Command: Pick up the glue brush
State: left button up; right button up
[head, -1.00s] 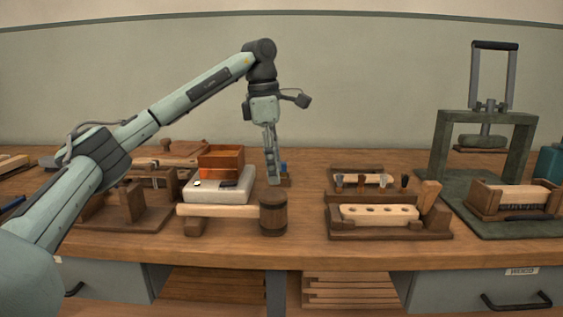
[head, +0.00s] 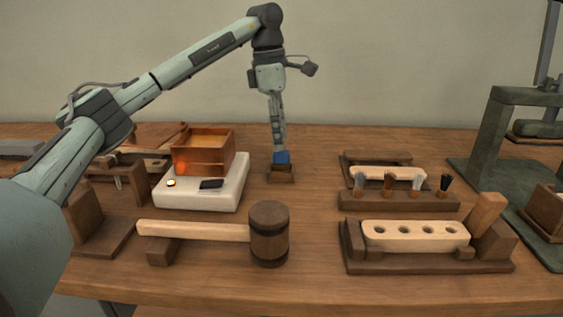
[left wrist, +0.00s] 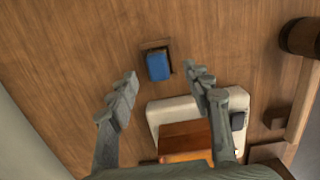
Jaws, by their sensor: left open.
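A blue block-like top (head: 282,157), apparently the glue brush's handle, stands in a small dark wooden holder (head: 281,175) toward the back of the bench. In the left wrist view the blue top (left wrist: 158,67) shows from above, with the holder (left wrist: 153,45) around its base. Bristles are not visible. My left gripper (head: 279,148) points down over it. In the left wrist view its open fingers (left wrist: 161,80) lie on either side of the blue top, with gaps and nothing held. My right gripper is not in view.
A white slab (head: 215,201) carrying a wooden box (head: 204,150) stands just left of the holder. A wooden mallet (head: 268,235) lies in front. A rack of small tufts (head: 398,200) and a drilled block (head: 415,236) are at right. Bare bench lies between.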

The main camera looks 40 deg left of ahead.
aim_at(281, 154)
pick_arm(q)
jog(key=f, duration=0.5)
jog(key=shift+w+f, duration=0.2)
jog(key=shift+c, duration=0.2)
grip_shut()
jog(key=shift+r, duration=0.1)
